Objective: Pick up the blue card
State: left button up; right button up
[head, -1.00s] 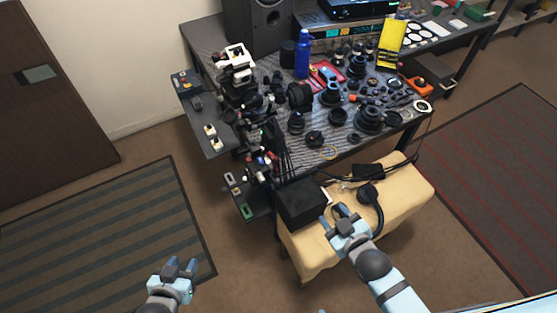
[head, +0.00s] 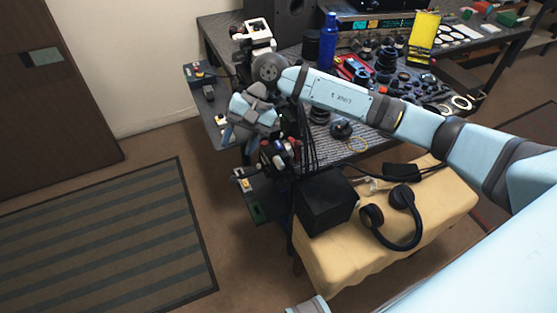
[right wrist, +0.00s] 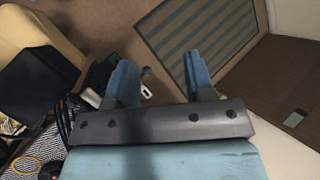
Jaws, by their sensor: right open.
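I cannot make out a blue card in either view. My right gripper (head: 230,134) hangs beside the left end of the workbench, above the small side shelves, with its fingers pointing down. In the right wrist view my right gripper (right wrist: 158,75) has its two blue fingers wide apart. Nothing is held between them, and the floor shows through the gap. My right forearm crosses the bench and hides part of it. My left gripper is not in view.
A lower side shelf (head: 268,187) holds small parts and a green piece (head: 257,212). A black box (head: 326,200) and headphones (head: 396,222) sit on a cloth-covered stand (head: 440,210). Lens parts crowd the workbench (head: 222,41). Floor over the striped rug (head: 100,240) is clear.

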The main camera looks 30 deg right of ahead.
aim_at(280, 146)
jog(key=w+d+n+t+h+b, duration=0.1)
jog(key=w+d+n+h+b, duration=0.1)
jog(key=w+d+h, duration=0.3)
jog(key=w+d+n+t+h+b, duration=0.1)
jog(key=d+n+h, duration=0.1)
jog(key=d, duration=0.6)
notch_tip(280, 146, down, 12)
jog(key=shift+d+f, duration=0.15)
jog(key=shift+f, duration=0.05)
jog(key=shift+f+b, duration=0.25)
jog(key=shift+b, duration=0.4)
jog(key=shift+s, duration=0.1)
grip_shut()
